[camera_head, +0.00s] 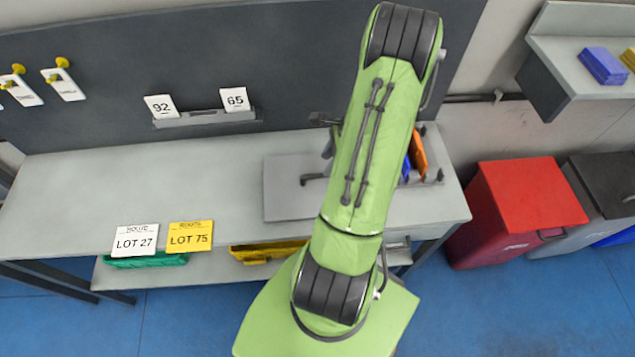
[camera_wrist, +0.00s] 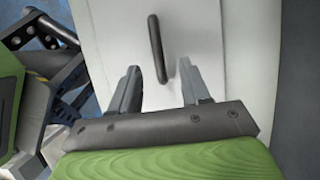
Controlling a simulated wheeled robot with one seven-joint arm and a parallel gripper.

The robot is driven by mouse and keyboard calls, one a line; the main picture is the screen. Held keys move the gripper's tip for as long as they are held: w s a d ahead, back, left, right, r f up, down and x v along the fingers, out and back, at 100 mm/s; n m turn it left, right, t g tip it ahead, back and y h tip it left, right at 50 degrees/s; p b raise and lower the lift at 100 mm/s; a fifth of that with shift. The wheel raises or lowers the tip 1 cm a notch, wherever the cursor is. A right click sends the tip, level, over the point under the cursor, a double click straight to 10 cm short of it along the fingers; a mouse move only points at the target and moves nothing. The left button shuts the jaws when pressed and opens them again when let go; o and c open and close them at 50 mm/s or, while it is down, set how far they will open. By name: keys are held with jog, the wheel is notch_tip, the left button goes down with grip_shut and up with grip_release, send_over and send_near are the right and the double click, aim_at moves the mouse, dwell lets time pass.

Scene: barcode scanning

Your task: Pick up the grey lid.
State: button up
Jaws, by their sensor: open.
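The grey lid (camera_head: 285,190) lies flat on the workbench, a square panel with a dark bar handle (camera_head: 312,178). My arm covers its right part in the head view. In the wrist view the lid (camera_wrist: 110,30) fills the middle, and its handle (camera_wrist: 157,48) stands just beyond and between the fingertips. My gripper (camera_wrist: 158,76) is open and empty, with one finger on each side of the handle's line. The exact height of the fingers above the lid is hard to tell.
Orange and blue items (camera_head: 418,155) stand to the right, partly behind my arm. Two numbered cards sit on a rack (camera_head: 205,117) at the back. Red (camera_head: 525,205) and grey bins stand right of the bench.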

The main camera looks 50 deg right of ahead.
aim_at(320, 174)
jog(key=b+x, duration=0.1)
jog(key=x, duration=0.6)
jog(key=shift+w+a+f, duration=0.1)
jog(key=shift+a, duration=0.05)
grip_shut()
